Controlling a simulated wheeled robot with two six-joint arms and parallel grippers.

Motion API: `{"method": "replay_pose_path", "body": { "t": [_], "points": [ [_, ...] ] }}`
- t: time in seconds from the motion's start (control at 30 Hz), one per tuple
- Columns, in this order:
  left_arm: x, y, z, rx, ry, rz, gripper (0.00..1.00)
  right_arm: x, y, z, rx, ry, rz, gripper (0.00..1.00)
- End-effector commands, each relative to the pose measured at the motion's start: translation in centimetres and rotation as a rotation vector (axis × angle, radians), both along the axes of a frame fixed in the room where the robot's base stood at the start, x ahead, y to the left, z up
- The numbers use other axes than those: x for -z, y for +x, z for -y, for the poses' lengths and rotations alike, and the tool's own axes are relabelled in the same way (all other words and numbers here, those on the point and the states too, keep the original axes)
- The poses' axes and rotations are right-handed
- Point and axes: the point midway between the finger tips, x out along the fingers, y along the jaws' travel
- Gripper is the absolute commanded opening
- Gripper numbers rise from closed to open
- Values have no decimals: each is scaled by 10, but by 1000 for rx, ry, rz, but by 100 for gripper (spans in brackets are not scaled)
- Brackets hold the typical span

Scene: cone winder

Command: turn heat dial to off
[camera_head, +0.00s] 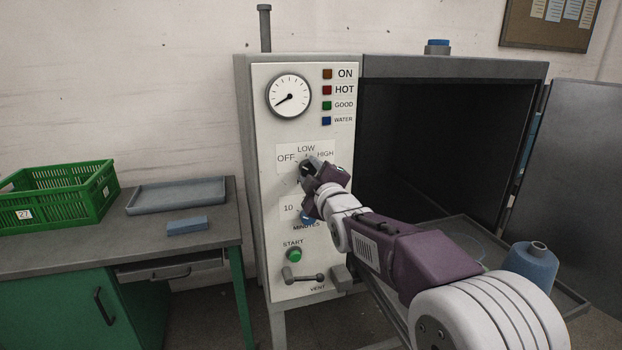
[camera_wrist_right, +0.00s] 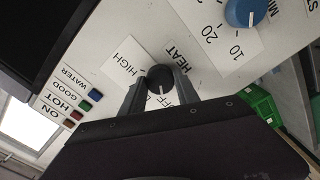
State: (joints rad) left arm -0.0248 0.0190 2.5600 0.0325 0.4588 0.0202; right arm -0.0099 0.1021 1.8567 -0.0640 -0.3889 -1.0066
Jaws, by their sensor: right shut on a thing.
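The heat dial (camera_wrist_right: 160,76) is a round black knob on the white control panel, with HEAT, HIGH and part of OFF printed around it in the right wrist view. Its white pointer line shows toward the gripper side, between HIGH and OFF, where LOW is hidden by my gripper. My right gripper (camera_wrist_right: 159,92) has one finger on each side of the dial and is shut on it. In the head view my right gripper (camera_head: 309,169) reaches the panel below LOW and covers most of the dial. My left gripper is not in view.
A blue minutes dial (camera_wrist_right: 245,11) sits below the heat dial. A green start button (camera_head: 294,254) and a vent lever (camera_head: 303,278) are lower on the panel. The open chamber (camera_head: 430,140) is to the right. A green crate (camera_head: 60,190) stands on the left bench.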

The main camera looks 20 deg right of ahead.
Motion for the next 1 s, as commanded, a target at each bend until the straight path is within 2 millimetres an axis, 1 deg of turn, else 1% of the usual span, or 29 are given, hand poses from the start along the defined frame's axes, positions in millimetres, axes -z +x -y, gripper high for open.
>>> {"method": "replay_pose_path", "body": {
  "t": [0.03, 0.23, 0.7, 0.73, 0.77, 0.8, 1.0],
  "points": [
    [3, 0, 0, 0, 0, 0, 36, 1, 0, 0, 0, -16, 3, 0],
    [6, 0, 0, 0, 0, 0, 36, 1, 0, 0, 0, -60, 2, 0],
    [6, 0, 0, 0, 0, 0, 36, 0, 0, 0, 0, -75, 2, 0],
    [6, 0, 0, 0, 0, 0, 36, 0, 0, 0, 0, -75, 2, 40],
    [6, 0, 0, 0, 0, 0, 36, 0, 0, 0, 0, -74, 2, 48],
    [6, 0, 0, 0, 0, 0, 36, 0, 0, 0, 0, -74, 2, 59],
    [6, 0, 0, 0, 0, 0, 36, 0, 0, 0, 0, -73, 3, 59]
  ]
}}
